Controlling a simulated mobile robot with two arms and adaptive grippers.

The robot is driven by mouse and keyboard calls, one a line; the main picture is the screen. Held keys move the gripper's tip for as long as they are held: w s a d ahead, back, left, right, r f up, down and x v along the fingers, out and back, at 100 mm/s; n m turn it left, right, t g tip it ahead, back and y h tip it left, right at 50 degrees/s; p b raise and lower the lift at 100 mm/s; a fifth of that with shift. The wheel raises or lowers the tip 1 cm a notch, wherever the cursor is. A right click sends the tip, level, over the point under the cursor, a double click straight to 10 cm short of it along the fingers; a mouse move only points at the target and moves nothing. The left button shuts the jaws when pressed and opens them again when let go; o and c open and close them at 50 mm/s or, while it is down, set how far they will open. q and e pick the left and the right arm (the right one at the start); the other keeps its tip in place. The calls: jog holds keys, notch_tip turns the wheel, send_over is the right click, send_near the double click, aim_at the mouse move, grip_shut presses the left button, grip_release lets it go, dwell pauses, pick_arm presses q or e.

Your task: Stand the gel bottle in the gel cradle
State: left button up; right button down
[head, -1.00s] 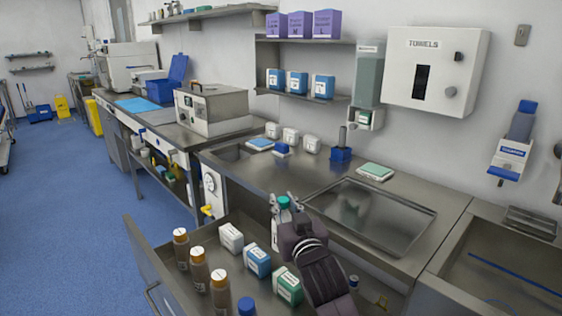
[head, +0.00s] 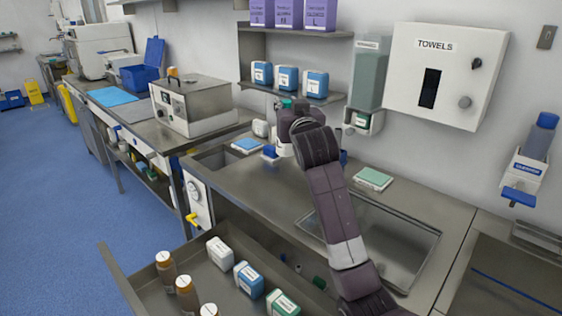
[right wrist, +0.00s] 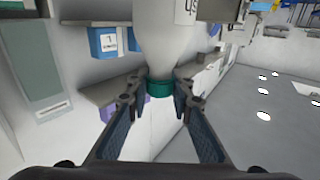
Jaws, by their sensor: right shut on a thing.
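The gel bottle (right wrist: 166,38), pale with a green cap (right wrist: 158,88), is held by my right gripper (right wrist: 160,100). The fingers close around the cap and neck in the right wrist view. In the head view the right gripper (head: 288,112) is over the back of the counter, and the pale bottle body (head: 284,150) shows just below it, partly hidden. A small blue stand (head: 270,153) is close beside the bottle on the left. A second blue holder (head: 343,157) is mostly behind my arm. I cannot tell which is the gel cradle. My left gripper is not in view.
An open drawer (head: 137,283) in front holds brown bottles and boxes. On the counter are a blue pad (head: 247,144), white packs (head: 261,128) and a green pad (head: 373,178). A wall dispenser (head: 368,75) and shelf (head: 290,94) are behind. The sink (head: 410,240) lies right.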

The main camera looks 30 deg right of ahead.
aim_at(289, 149)
notch_tip(289, 149, down, 10)
jog(key=shift+s+d+f, duration=0.1)
jog(key=shift+d, duration=0.05)
jog(key=shift+f, duration=0.6)
notch_tip(289, 149, down, 4)
jog(key=shift+r, duration=0.1)
jog(key=c, duration=1.7)
grip_release()
jog(key=shift+f, duration=0.2)
